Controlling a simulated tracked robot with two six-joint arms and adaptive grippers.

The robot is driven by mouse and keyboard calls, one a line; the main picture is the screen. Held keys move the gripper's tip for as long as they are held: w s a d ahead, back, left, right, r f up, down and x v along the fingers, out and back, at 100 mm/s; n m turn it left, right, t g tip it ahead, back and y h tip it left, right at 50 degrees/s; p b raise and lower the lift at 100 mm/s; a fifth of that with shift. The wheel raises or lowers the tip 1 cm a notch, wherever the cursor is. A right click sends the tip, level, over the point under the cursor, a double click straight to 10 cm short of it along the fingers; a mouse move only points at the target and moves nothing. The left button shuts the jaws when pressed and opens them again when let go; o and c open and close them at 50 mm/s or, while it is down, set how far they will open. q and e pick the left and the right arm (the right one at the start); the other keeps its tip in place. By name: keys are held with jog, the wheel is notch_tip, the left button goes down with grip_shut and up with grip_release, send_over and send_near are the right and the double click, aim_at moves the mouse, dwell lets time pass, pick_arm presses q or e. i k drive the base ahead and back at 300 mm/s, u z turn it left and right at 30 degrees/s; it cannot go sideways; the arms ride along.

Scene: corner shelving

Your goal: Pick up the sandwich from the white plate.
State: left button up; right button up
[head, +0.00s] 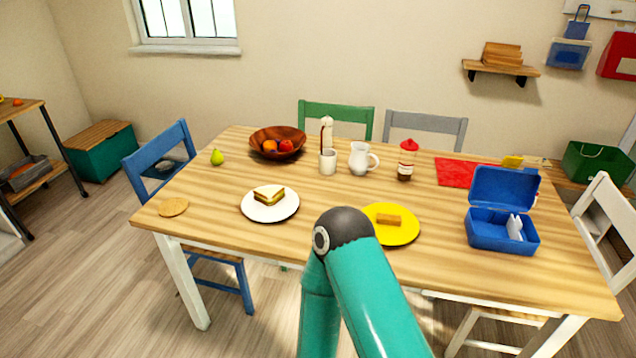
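The sandwich (269,195) lies on the white plate (256,214) near the front edge of the wooden table, left of centre in the head view. It looks cut, with its layered filling facing the front. No hand is on it. A teal arm link of mine with a dark rounded joint rises from the bottom centre, to the right of the white plate and apart from it in the picture. Neither of my grippers shows in this view.
A yellow plate (407,234) with a brown bar (388,220) is right of my arm. An open blue lunchbox (503,231) stands further right. A round coaster (173,207) lies left.

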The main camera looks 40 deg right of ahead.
aim_at(268, 196)
jog(key=z, duration=0.2)
jog(key=i, duration=0.65)
jog(key=z, duration=0.4)
jog(key=k, duration=0.95)
jog(key=z, duration=0.2)
jog(key=i, duration=0.95)
jog(key=u, duration=0.05)
